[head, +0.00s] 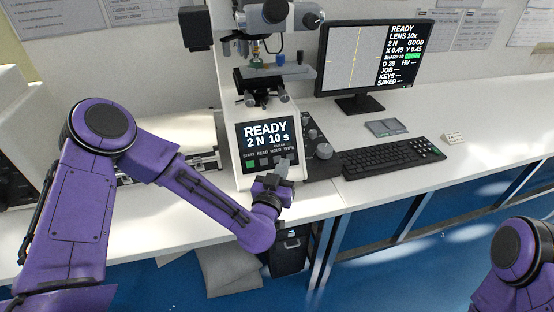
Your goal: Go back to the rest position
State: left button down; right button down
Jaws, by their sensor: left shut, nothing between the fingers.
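My left arm reaches in from the left, and its gripper (284,168) is shut and empty. Its fingertips are at the lower right of the hardness tester's panel screen (266,134), over the row of on-screen buttons. I cannot tell whether they touch it. The screen reads READY, 2 N 10 s, with a green start button at its left. The hardness tester (238,90) stands upright behind my gripper, with its stage and lens turret above the screen. Part of my right arm shows at the lower right; its gripper is out of view.
A monitor (355,55) reading READY stands right of the tester. A keyboard (394,157), a small grey pad (386,128) and a small white card (453,138) lie on the white bench (480,115). A control box with knobs (322,150) adjoins the tester. The bench front is free at right.

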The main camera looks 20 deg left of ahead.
pick_arm(q)
jog(key=s+a+f+n+g, duration=0.1)
jog(key=s+f+n+g, duration=0.3)
jog(key=s+f, duration=0.55)
jog(key=s+a+f+n+g, duration=0.2)
jog(key=s+f+g, duration=0.45)
jog(key=f, duration=0.65)
jog(key=s+a+f+g+y, duration=0.1)
jog(key=s+a+f+g, duration=0.1)
jog(key=s+a, duration=0.3)
jog(key=s+a+f+g+y, duration=0.1)
jog(key=s+a+f+g, duration=0.2)
jog(key=s, duration=1)
jog(key=a+f, duration=0.1)
jog(key=a, duration=0.2)
jog(key=shift+s+f+m+y, duration=0.25)
jog(key=shift+s+m+y, duration=0.05)
jog(key=shift+s+y, duration=0.1)
